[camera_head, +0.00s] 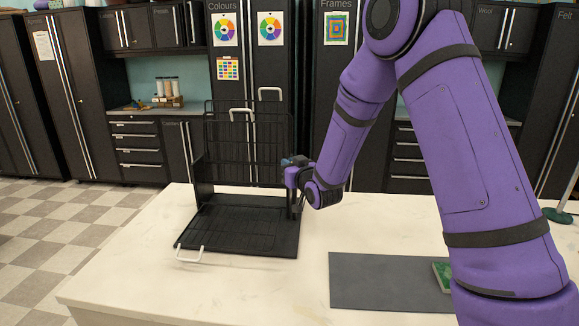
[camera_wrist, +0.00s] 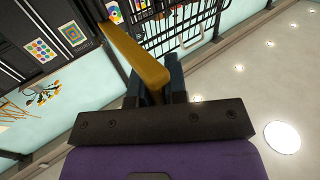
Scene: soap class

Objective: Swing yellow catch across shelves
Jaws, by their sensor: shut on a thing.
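A black wire rack (camera_head: 265,222) stands on the white table. Its lowest shelf lies flat with a white handle at the front, and wire shelves (camera_head: 238,150) with white handles stand upright behind. My gripper (camera_head: 294,162) is at the rack's right side, near its right post. In the wrist view, the yellow catch (camera_wrist: 133,52) is a long bar running from between my gripper's fingers (camera_wrist: 158,82) toward the upper left. The gripper is shut on its near end. In the head view I cannot make out the catch beside the gripper.
A dark grey mat (camera_head: 385,283) with a green item (camera_head: 440,272) lies on the table (camera_head: 135,270) at right, partly behind my arm. The table's left front is clear. Black cabinets (camera_head: 75,95) line the back wall.

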